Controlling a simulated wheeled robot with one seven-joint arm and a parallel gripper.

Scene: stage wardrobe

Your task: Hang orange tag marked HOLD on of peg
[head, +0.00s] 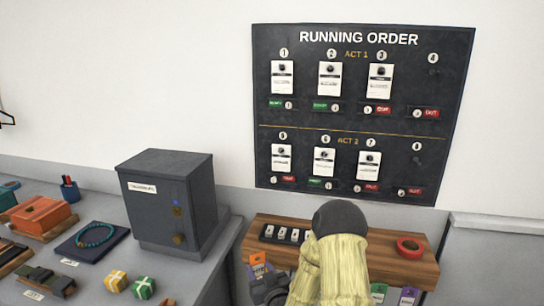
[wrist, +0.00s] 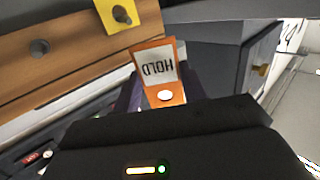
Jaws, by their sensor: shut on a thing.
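The orange tag (wrist: 161,72) has a white panel marked HOLD, which reads upside down in the wrist view. My gripper (wrist: 165,101) is shut on its near end, where a pale round spot shows. I cannot tell whether the tag touches anything else. In the head view my dark gripper (head: 268,288) is in front of the left end of the wooden shelf, beside an orange patch (head: 257,264), partly hidden by my arm. In the wrist view a peg (wrist: 121,15) stands out from a yellow square, and a grey round peg or hole (wrist: 40,46) shows on the wood to its left.
The wooden shelf (head: 425,267) carries a red tape roll (head: 410,246) and a tray of small tags (head: 270,231). Green (head: 378,291) and purple (head: 407,297) tags hang at its right front. A grey cabinet (head: 170,200) stands left. The Running Order board (head: 360,125) is above.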

